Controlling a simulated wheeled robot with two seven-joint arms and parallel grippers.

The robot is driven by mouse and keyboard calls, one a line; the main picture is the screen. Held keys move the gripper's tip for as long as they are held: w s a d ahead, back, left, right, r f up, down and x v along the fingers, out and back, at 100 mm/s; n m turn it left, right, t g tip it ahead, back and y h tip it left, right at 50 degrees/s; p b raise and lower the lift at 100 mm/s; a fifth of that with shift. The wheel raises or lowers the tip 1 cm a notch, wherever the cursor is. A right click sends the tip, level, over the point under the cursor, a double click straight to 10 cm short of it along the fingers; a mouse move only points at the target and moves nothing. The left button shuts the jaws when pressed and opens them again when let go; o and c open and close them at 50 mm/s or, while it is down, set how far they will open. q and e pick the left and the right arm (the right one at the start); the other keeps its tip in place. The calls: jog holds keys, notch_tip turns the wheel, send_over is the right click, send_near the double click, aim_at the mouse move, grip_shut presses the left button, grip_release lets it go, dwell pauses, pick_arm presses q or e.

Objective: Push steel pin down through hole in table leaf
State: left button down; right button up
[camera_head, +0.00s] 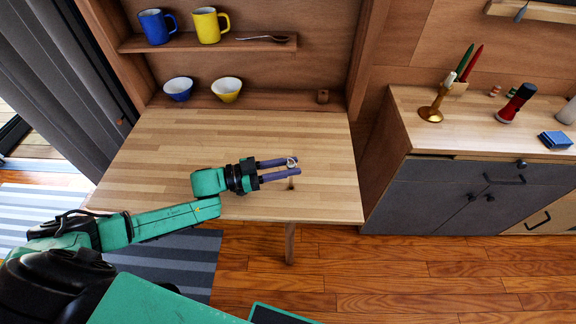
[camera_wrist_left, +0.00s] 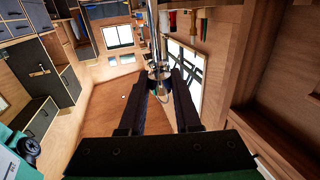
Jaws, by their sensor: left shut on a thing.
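The table leaf (camera_head: 160,150) is a pale wooden board lying flat below the wall shelves. My left gripper (camera_head: 297,168) reaches over its right part with two dark fingers shut on the steel pin (camera_head: 292,163). In the head view the pin's ringed end shows at the fingertips. In the left wrist view the shiny pin (camera_wrist_left: 158,58) stands lengthwise between the fingertips. A small dark mark (camera_head: 291,185) lies on the leaf just below the fingers; I cannot tell whether it is the hole or a shadow. How deep the pin sits is hidden. My right gripper is out of view.
A wooden leg (camera_head: 290,243) stands under the leaf's front edge. A blue bowl (camera_head: 178,89) and a yellow bowl (camera_head: 226,89) sit at the back, with mugs above. A cabinet (camera_head: 465,185) stands to the right. The leaf around my gripper is clear.

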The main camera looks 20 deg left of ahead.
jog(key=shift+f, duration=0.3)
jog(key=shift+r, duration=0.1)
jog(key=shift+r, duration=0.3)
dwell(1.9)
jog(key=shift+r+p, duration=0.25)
jog(key=shift+p, duration=0.15)
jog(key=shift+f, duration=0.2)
dwell(1.6)
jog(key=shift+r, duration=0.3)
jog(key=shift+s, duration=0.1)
